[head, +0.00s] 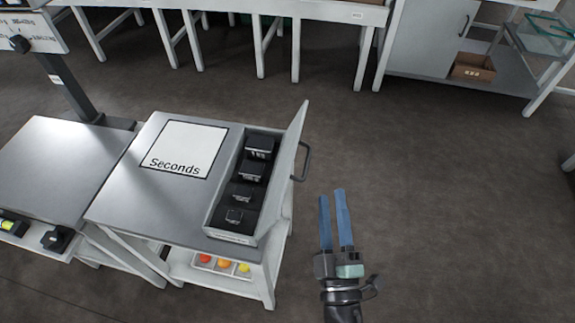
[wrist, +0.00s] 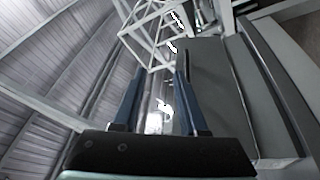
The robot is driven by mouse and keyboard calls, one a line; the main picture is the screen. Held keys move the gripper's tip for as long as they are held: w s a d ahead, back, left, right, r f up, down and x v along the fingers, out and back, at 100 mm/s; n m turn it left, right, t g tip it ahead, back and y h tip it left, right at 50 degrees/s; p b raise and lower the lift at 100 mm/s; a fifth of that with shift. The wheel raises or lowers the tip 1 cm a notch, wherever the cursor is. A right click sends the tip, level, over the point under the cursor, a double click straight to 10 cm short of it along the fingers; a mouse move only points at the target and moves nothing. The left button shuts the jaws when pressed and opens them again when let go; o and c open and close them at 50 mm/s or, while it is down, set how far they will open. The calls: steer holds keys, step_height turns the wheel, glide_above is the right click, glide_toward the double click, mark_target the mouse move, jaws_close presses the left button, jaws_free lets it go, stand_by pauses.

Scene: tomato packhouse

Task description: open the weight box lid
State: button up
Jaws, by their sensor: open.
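The weight box (head: 219,221) sits on the right side of a small table, with several black weights standing in a row inside it. Its grey lid (head: 291,150) is swung up and stands steeply, leaning outward to the right, so the inside is exposed. A dark handle (head: 306,162) is on the lid's outer face. My gripper (head: 335,192) is open and empty, with its blue fingers to the right of the box and apart from the lid and handle. In the wrist view the fingers (wrist: 157,72) are apart with nothing between them; a grey panel beside them may be the lid.
A white "Seconds" sheet (head: 184,149) lies on the table (head: 118,207) left of the box. A tray with red, orange and yellow tomatoes (head: 222,266) is on the shelf below. A scale (head: 50,165) stands at left. Open floor (head: 450,200) lies to the right.

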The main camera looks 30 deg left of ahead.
mark_target(307, 162)
step_height(307, 162, down, 4)
steer(key=s+a+n+g, duration=0.1)
steer(key=s, duration=0.2)
steer(key=shift+y, duration=0.4)
steer(key=b+x, duration=0.1)
steer(key=x, duration=1.2)
steer(key=shift+w+a, duration=0.15)
steer(key=shift+w, duration=0.05)
steer(key=shift+c, duration=0.2)
jaws_close()
